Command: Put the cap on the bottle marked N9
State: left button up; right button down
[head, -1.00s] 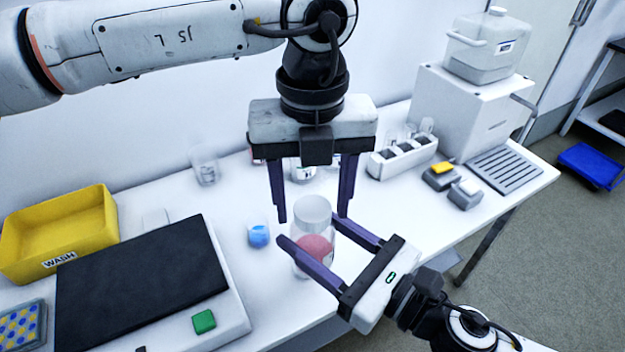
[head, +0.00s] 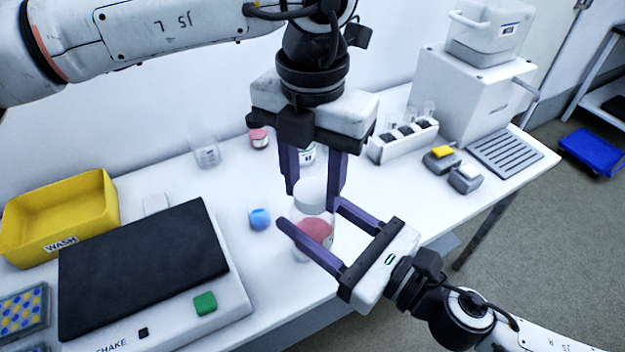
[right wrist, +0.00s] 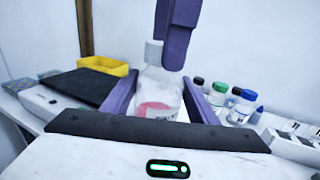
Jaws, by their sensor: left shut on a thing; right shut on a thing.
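The bottle (head: 314,232) is clear with pink liquid in its lower part and stands near the table's front edge. Its marking cannot be read. My right gripper (head: 309,213) is shut around the bottle's sides. A white cap (head: 312,190) sits at the bottle's mouth; whether it is fully seated cannot be told. My left gripper (head: 314,198) points down from above and is shut on the cap.
A blue-filled vessel (head: 259,219) stands just left of the bottle. The shaker (head: 145,265) and yellow WASH bin (head: 60,215) are further left.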

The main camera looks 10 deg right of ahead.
pick_arm(q)
jog(key=m, duration=0.4)
jog(key=shift+m, duration=0.3)
jog(key=m, duration=0.4)
jog(key=shift+m, duration=0.3)
jog(key=m, duration=0.8)
jog(key=o, duration=1.2)
notch_tip(320, 180, up, 12)
jog(key=shift+f, duration=0.1)
